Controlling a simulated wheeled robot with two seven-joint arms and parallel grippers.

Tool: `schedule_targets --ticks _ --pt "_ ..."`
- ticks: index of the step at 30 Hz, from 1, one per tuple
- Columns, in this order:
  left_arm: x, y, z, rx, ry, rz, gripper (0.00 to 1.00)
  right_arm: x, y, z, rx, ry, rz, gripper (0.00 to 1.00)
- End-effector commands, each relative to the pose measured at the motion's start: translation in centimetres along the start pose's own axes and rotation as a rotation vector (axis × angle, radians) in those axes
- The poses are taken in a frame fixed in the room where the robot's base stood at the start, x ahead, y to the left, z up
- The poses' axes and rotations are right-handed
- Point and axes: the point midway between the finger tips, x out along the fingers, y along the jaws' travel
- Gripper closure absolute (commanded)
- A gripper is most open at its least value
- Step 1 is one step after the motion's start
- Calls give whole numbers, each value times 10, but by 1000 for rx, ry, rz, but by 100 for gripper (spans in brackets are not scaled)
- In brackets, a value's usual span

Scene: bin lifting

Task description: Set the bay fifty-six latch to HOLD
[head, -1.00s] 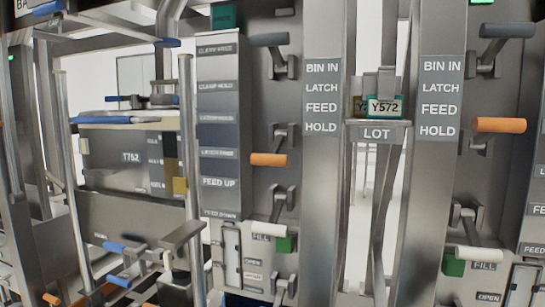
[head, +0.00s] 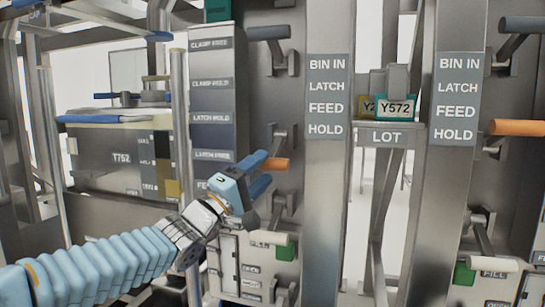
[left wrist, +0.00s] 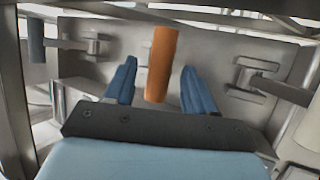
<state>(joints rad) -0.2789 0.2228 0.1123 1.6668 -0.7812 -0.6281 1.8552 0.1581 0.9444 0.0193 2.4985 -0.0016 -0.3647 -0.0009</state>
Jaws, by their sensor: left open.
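An orange lever handle (head: 275,164) sticks out from the grey panel left of the middle post. My left gripper (head: 258,174) is at this handle, its blue fingers open and partly covering it. In the left wrist view the orange handle (left wrist: 161,62) stands between the two open fingers, with a gap on each side. The sign on the post has a LATCH line (head: 326,86). The side plates include LATCH HOLD (head: 212,118) and LATCH FREE (head: 213,155). No bay number fifty-six is readable. My right gripper is not in view.
A dark lever (head: 268,33) sits above the orange one and a white-handled lever (head: 268,237) below. A second panel at right has another orange handle (head: 518,127). A Y572 tag (head: 397,108) hangs between the posts above a LOT plate (head: 389,137).

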Motion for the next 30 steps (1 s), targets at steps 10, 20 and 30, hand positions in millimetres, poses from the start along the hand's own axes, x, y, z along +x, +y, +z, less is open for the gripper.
schedule_targets --ticks 10,20,30 --pt "45 0 0 0 1 -1 45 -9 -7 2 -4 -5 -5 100" --pt "47 -1 0 0 1 -2 50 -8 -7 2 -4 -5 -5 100" --pt "47 -1 0 0 1 -2 100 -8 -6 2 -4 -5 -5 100"
